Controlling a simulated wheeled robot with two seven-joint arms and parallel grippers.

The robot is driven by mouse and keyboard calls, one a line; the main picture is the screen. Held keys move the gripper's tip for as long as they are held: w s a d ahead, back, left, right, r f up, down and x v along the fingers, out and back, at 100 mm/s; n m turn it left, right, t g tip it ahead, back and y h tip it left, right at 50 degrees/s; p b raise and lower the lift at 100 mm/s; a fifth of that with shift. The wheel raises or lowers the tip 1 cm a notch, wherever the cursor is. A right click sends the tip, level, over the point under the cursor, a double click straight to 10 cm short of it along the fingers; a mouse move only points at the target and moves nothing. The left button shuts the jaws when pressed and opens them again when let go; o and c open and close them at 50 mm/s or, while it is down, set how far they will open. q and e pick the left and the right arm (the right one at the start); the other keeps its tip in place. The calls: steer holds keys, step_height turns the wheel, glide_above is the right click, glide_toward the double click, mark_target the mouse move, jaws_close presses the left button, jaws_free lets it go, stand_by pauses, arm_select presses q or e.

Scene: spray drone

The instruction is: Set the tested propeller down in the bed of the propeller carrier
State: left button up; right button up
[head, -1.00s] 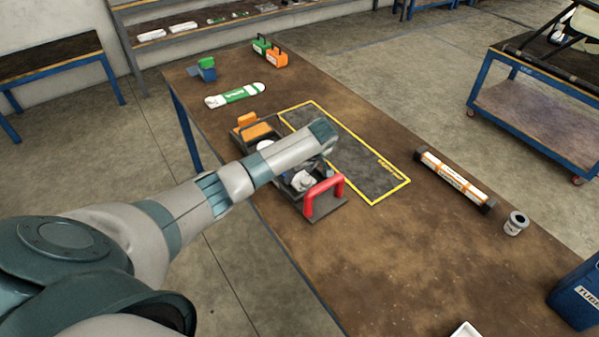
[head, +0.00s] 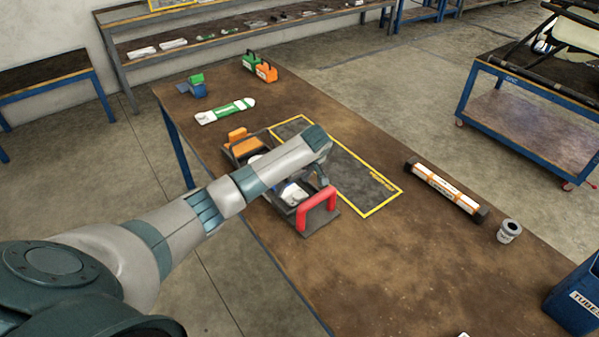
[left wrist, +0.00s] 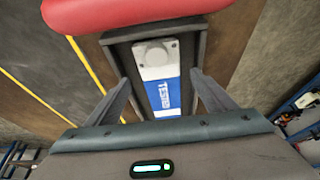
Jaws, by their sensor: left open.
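The propeller carrier (head: 322,219) is a dark tray with a red handle (head: 318,206) on the table, beside the yellow-edged mat. The tested propeller, white with a blue label (left wrist: 163,92), lies between the dark walls of the carrier's bed in the left wrist view. A white part of it (head: 293,193) shows in the carrier in the head view. My left gripper (left wrist: 159,78) is open above it, one finger to each side, with gaps to the propeller. In the head view the wrist hides part of the carrier. My right gripper is out of view.
An orange block (head: 243,143) is at the carrier's far end. A green-labelled white propeller (head: 226,111) lies behind. The table's front middle is clear.

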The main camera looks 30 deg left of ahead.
arm_select(q)
steer(key=b+v, duration=0.1)
steer(key=v, duration=0.8)
steer(key=shift+a, duration=0.1)
stand_by(0.9)
